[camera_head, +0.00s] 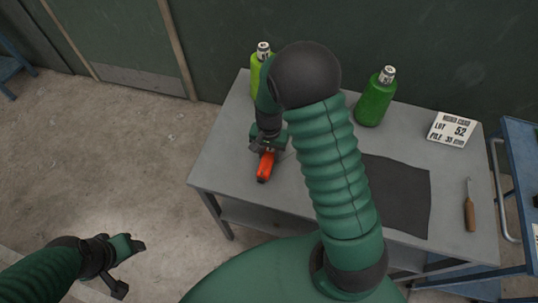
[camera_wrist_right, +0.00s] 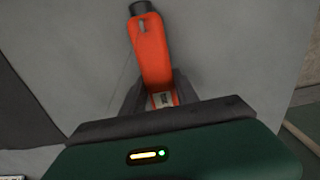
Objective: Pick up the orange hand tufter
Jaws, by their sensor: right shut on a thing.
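The orange hand tufter (camera_head: 265,167) is at the left part of the grey table, and its dark end points toward the front edge. My right gripper (camera_head: 268,146) reaches down over it and is shut on it. In the right wrist view the tufter (camera_wrist_right: 151,50) sticks out from between the dark fingers, its black tip at the top; its rear part is hidden by the gripper. I cannot tell whether it touches the table. My left gripper (camera_head: 130,267) is open and empty over the floor, left of the table.
On the grey table (camera_head: 225,165) stand a lime-green bottle (camera_head: 256,76) and a darker green bottle (camera_head: 375,100) at the back. A lot card (camera_head: 452,129), a dark cloth (camera_head: 405,195) and a wooden-handled tool (camera_head: 469,210) lie to the right. A blue cart (camera_head: 522,150) stands at the right.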

